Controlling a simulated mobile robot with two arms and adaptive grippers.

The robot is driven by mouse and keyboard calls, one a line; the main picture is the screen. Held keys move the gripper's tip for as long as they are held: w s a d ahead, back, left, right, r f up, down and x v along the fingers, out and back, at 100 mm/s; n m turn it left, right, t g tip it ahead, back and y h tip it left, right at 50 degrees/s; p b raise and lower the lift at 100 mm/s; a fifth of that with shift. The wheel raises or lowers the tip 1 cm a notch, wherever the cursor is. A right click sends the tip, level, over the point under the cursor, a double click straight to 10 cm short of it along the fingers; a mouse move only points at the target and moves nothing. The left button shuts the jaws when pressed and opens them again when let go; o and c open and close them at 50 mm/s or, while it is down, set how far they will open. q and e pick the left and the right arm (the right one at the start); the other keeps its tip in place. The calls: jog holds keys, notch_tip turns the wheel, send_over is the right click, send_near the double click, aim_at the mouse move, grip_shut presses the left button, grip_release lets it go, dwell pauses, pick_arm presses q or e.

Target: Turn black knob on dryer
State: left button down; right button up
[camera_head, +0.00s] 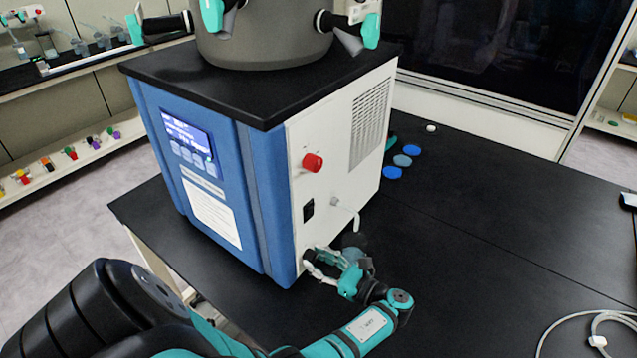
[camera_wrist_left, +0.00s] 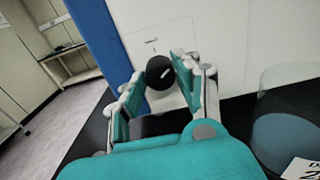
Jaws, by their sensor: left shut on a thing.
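The dryer (camera_head: 215,165) is a blue and white box with a black top, standing on the black table. The black knob (camera_wrist_left: 158,73) is round with a white mark and sits low on its white side panel, under a small printed label. My left gripper (camera_head: 317,263) is at the lower part of that panel. In the left wrist view, its fingers (camera_wrist_left: 159,69) are on either side of the knob, shut on it. In the head view the gripper mostly hides the knob. My right gripper is not in view.
A red knob (camera_head: 313,162) and a black switch (camera_head: 308,210) are higher on the same panel. The table's right half (camera_head: 500,240) is mostly clear, with a pale cable.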

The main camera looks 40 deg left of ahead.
pick_arm(q)
jog(key=n+b, duration=0.1)
jog(key=n, duration=0.2)
jog(key=n+b, duration=0.1)
jog(key=n, duration=0.2)
jog(key=shift+n, duration=0.3)
jog(key=n+b, duration=0.1)
jog(key=n, duration=0.2)
jog(key=shift+b, duration=0.35)
jog(key=shift+n+b, duration=0.35)
jog(key=shift+n, duration=0.35)
jog(key=shift+r, duration=0.1)
